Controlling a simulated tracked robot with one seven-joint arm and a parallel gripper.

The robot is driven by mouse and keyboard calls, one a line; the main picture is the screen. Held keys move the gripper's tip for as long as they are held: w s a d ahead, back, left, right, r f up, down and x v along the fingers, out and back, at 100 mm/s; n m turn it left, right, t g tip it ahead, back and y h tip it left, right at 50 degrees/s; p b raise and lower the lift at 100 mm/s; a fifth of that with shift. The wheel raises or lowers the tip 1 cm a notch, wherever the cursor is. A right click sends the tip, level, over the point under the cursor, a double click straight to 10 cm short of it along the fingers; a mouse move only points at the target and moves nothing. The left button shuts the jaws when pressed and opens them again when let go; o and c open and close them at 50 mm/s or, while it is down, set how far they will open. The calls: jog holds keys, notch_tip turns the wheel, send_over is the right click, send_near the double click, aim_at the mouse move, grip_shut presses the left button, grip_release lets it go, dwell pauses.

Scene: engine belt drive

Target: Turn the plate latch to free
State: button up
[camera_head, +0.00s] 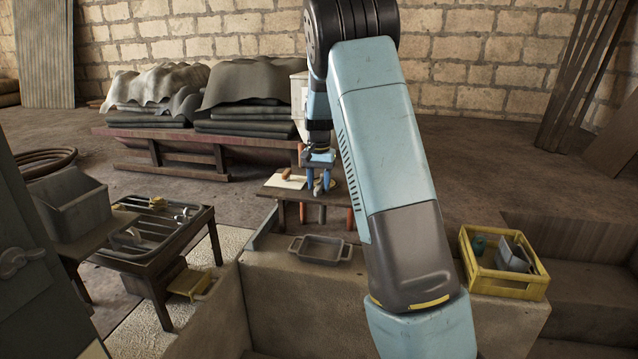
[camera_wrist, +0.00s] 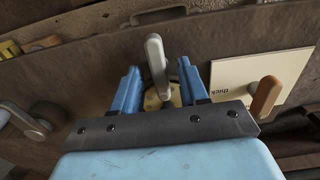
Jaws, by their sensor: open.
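A grey lever (camera_wrist: 156,58), which looks like the plate latch, stands up over a brass-coloured round base (camera_wrist: 172,97) in the wrist view. My gripper (camera_wrist: 157,78) is open, with one blue finger on each side of the lever. Gaps show between the lever and both fingers, so they look apart. In the head view my gripper (camera_head: 320,184) points down over the small wooden table (camera_head: 284,192) at the back. The latch is too small and too covered by my gripper to make out there.
Right of my gripper in the wrist view lie a pale card (camera_wrist: 238,78) lettered "thick" and an orange-brown handle (camera_wrist: 265,97). A grey lever with a dark roller (camera_wrist: 46,116) is at left. A grey tray (camera_head: 320,249) and a yellow crate (camera_head: 503,281) stand nearer the body.

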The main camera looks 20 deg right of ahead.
jog(key=shift+c, duration=0.2)
grip_shut()
jog(key=shift+m, duration=0.3)
jog(key=m, duration=0.3)
jog(key=shift+m, duration=0.3)
jog(key=m, duration=0.4)
jog(key=shift+m, duration=0.3)
jog(key=m, duration=0.4)
jog(key=shift+r+m, duration=0.1)
jog(key=shift+m, duration=2.4)
jog(key=shift+w, duration=0.1)
